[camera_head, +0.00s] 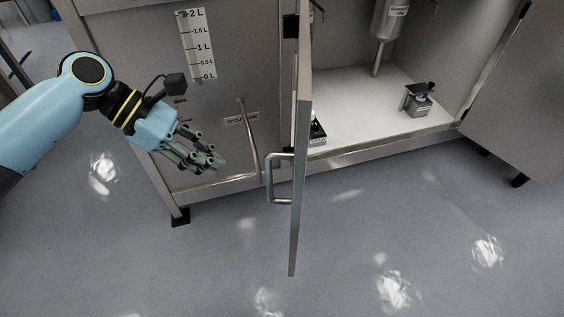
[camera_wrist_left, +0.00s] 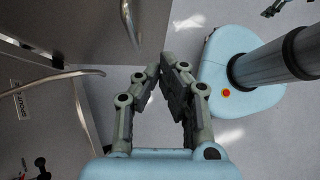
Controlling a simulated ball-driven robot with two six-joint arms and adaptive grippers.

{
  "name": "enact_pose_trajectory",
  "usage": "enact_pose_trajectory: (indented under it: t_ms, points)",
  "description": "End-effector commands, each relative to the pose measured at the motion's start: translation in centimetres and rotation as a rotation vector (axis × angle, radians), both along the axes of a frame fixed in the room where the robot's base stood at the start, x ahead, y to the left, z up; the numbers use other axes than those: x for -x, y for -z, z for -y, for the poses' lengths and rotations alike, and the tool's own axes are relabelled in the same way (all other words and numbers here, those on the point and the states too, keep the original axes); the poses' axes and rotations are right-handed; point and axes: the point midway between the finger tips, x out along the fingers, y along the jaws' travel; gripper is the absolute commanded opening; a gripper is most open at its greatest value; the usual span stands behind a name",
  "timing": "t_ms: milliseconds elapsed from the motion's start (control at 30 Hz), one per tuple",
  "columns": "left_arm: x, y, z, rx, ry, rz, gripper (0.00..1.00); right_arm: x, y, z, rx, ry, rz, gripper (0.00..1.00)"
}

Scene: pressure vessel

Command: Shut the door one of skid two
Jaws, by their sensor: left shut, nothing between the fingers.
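An open cabinet door (camera_head: 301,185) stands out toward me, seen nearly edge-on in the head view. Its bar handle (camera_head: 270,180) is on its left face. Another door (camera_head: 515,105) stands open at the right. I cannot read which door is door one. My left gripper (camera_head: 217,165) is shut and empty, left of the edge-on door and apart from it. In the left wrist view the left gripper (camera_wrist_left: 165,65) points toward the floor beside a metal panel.
The open cabinet (camera_head: 375,105) has a white floor with a small device (camera_head: 417,99) on it and a metal vessel (camera_head: 389,20) above. A volume scale (camera_head: 197,45) is on the left panel. The floor (camera_head: 400,230) in front is clear.

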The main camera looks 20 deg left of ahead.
Motion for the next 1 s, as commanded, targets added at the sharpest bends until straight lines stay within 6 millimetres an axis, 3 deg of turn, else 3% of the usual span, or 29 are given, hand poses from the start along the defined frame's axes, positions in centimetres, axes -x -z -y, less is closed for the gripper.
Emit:
enact_pose_trajectory:
  t_ms: [33, 167, 667, 800, 1000]
  points:
    - [-0.4, -0.9, -0.1, -0.003, 0.001, 0.010, 0.00, -0.4, -0.5, 0.0, 0.000, 0.001, 0.004, 0.74]
    - [-0.8, -0.4, 0.5, -0.001, 0.000, 0.016, 0.00, -0.4, -0.1, 0.0, 0.000, 0.000, 0.004, 0.74]
    - [-2.4, 6.7, 7.2, 0.000, 0.001, 0.015, 0.00, 0.5, 3.0, 0.0, 0.000, 0.000, -0.011, 0.74]
    - [-2.9, 6.3, 9.3, 0.000, 0.002, 0.018, 0.00, 0.5, 3.2, 0.0, -0.001, 0.000, -0.012, 0.74]
    - [-3.2, 6.3, 10.6, -0.004, 0.001, 0.016, 0.00, 0.6, 3.4, 0.0, -0.001, 0.000, -0.013, 0.74]
